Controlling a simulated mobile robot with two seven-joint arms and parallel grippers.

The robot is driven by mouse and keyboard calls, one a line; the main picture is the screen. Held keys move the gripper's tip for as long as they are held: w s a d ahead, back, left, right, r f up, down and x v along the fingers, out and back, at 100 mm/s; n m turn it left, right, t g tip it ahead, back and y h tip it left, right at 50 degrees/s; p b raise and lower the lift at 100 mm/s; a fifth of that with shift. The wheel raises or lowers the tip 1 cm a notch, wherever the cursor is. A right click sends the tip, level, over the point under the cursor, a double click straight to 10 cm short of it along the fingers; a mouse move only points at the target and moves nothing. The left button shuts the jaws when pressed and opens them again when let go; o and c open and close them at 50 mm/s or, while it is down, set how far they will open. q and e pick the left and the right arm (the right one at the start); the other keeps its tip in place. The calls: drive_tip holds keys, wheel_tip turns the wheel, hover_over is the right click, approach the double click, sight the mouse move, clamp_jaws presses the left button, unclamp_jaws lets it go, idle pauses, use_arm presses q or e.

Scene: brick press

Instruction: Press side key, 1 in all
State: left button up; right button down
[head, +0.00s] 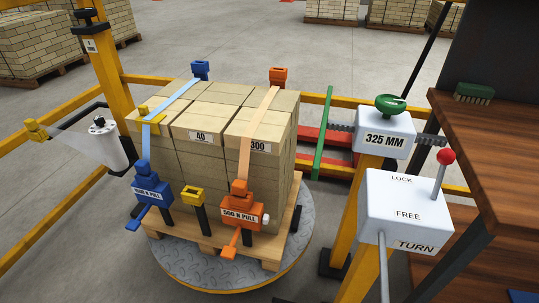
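No part is marked as a side key, so I cannot tell which one it is. A small pale round knob (266,219) sticks out of the right side of the orange strap tensioner (241,203), labelled 500 N PULL. A blue strap tensioner (152,187) with a similar label is at the left. Both are at the front of the brick stack (212,125), with a blue strap (172,99) and an orange strap (260,118) over it. Neither of my grippers is in view.
The stack stands on a wooden pallet (205,244) on a round metal turntable (232,275). At right are a LOCK/FREE box (405,215) with a red-knobbed lever, a 325 MM box (385,135) with a green handwheel, and a wooden bench (480,130). Yellow rails surround the stack.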

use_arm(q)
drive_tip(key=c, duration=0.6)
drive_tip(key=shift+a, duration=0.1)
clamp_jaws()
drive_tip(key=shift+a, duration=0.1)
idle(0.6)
